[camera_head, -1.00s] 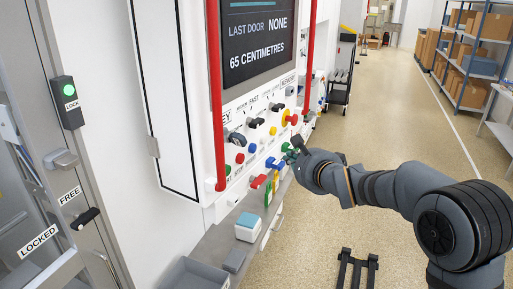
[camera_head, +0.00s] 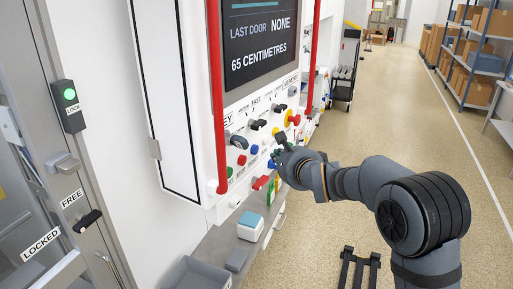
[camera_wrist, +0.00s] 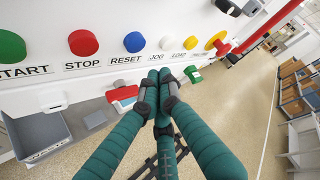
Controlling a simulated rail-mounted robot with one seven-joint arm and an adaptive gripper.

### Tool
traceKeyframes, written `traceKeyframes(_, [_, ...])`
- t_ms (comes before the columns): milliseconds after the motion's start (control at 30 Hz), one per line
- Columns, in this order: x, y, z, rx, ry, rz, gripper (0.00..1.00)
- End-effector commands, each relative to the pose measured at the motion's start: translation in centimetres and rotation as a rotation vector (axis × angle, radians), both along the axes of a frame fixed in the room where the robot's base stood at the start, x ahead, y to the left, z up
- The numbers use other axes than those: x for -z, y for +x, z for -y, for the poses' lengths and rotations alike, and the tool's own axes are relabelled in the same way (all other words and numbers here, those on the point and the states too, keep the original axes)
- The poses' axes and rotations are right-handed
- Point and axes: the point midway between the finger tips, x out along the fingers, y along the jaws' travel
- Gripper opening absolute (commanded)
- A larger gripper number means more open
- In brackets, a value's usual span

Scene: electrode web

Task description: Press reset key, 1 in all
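The blue button above the RESET label (camera_wrist: 134,42) is on the white panel in the wrist view, between the red STOP button (camera_wrist: 83,43) and a white button over JOG. In the head view the blue button (camera_head: 254,149) shows left of my gripper (camera_head: 282,156). In the wrist view the teal fingers of my gripper (camera_wrist: 158,76) converge with their tips together, below and right of the RESET button. They hold nothing that I can see. They appear apart from the button.
A green START button (camera_wrist: 10,47) is left of STOP, and a yellow button (camera_wrist: 191,42) is to the right. Red rails (camera_head: 216,100) flank the panel. A grey bin (camera_head: 190,274) and a box with a blue-green top (camera_head: 249,227) sit below. The floor at right is open.

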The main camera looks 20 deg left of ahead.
Motion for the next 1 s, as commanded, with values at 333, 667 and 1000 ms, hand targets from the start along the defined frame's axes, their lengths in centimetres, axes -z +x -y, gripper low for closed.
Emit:
traceKeyframes(333, [0.0, 0.5, -3.0, 0.001, 0.000, 0.002, 0.00])
traceKeyframes(667, [0.0, 0.5, -3.3, 0.000, 0.001, 0.001, 0.00])
traceKeyframes(1000, [0.0, 0.5, -3.3, 0.000, 0.001, 0.001, 0.00])
